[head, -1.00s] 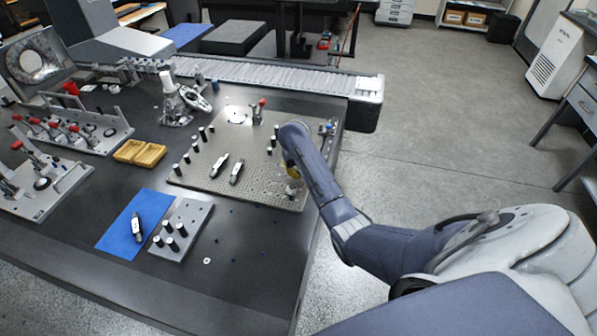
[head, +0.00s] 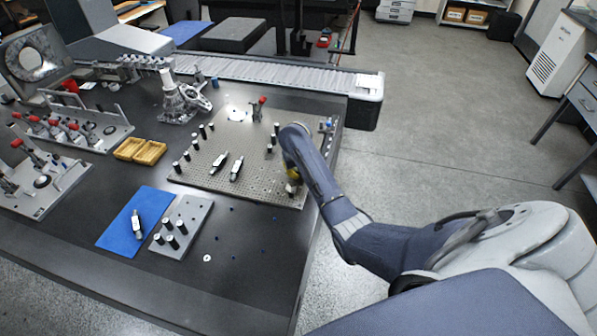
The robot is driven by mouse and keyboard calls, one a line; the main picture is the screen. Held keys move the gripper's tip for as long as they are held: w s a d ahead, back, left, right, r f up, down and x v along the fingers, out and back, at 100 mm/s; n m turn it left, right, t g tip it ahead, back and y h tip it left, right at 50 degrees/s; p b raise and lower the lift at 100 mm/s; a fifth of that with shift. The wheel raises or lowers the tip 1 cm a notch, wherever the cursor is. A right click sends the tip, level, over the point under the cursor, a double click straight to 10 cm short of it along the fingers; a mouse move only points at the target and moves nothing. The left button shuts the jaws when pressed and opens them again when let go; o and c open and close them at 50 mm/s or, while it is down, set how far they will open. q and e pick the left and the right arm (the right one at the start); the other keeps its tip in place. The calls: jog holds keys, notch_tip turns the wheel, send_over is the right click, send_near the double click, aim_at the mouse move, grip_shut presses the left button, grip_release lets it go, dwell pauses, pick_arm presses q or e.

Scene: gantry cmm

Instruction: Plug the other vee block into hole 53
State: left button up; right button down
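The perforated grey fixture plate (head: 215,185) lies on the dark table. Its holes are too small to tell hole 53 apart. Two small black-and-silver parts, one on the left (head: 219,162) and one on the right (head: 236,168), are on the plate. A similar part (head: 137,226) lies on the blue mat (head: 117,236). I cannot tell which of these is a vee block. My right gripper (head: 292,187) points down at the plate's right front edge. Its fingers are small and mostly hidden by my arm, as is anything between them. My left gripper is out of view.
Several black pins (head: 186,156) stand on the plate, with a red-knobbed clamp (head: 258,108) at its back. A grey block with black pins (head: 198,215) stands beside the mat. Yellow bins (head: 149,153) are to the left. The table's front is mostly clear.

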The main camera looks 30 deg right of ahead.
aim_at(297, 182)
jog(key=c, duration=1.5)
grip_release()
jog(key=v, duration=1.2)
